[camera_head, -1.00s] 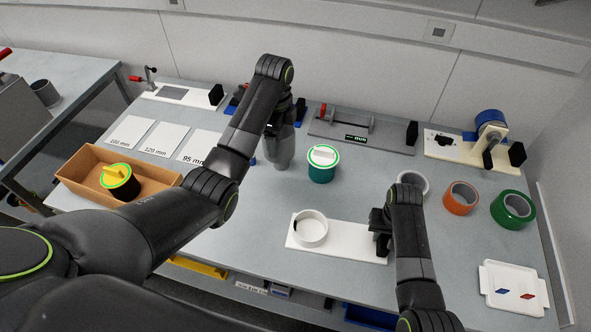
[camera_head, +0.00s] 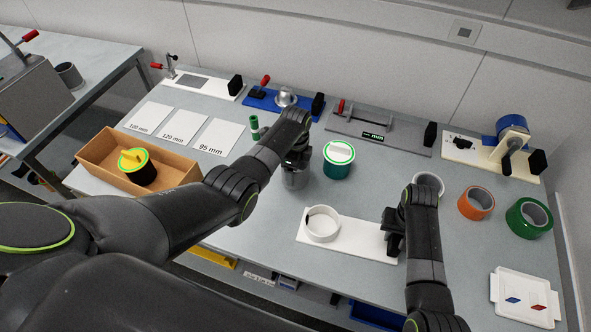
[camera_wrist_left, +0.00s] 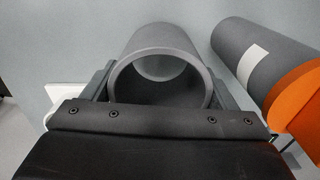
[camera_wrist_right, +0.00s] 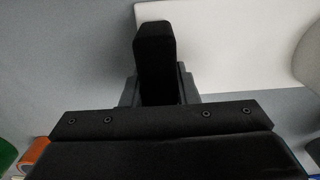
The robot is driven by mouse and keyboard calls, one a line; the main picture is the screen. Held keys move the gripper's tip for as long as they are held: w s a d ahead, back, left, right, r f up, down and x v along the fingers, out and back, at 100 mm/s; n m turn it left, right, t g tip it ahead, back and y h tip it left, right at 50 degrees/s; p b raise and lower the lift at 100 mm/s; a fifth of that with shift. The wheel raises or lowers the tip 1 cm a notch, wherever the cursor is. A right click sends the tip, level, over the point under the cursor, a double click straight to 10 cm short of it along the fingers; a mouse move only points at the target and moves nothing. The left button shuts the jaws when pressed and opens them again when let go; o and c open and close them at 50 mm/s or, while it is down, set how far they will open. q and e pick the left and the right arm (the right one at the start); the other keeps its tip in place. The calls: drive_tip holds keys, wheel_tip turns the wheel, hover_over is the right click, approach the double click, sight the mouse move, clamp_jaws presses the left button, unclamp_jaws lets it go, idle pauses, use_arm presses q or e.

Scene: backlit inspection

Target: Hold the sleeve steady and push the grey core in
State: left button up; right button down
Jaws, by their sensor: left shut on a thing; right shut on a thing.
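The white sleeve (camera_head: 322,225), a short ring with a black mark on its left side, stands on a white base plate (camera_head: 350,239). My right gripper (camera_head: 391,232) is shut on the black block (camera_wrist_right: 155,55) at the plate's right end. My left gripper (camera_head: 297,160) is shut on the grey core (camera_head: 296,179), which also shows in the left wrist view (camera_wrist_left: 125,62) as a hollow cylinder between the fingers. The core is behind and slightly left of the sleeve, apart from it. I cannot tell its exact height above the table.
A teal jar with white lid (camera_head: 338,160) stands close right of the core. A dark cylinder with an orange end (camera_wrist_left: 258,58) shows in the left wrist view. Tape rolls (camera_head: 476,203) and a white tray (camera_head: 524,297) lie right; a cardboard box (camera_head: 106,165) stands left.

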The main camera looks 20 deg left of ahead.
use_arm(q)
drive_tip(key=shift+f, duration=0.85)
drive_tip(key=shift+f, duration=0.15)
drive_tip(key=o, duration=1.1)
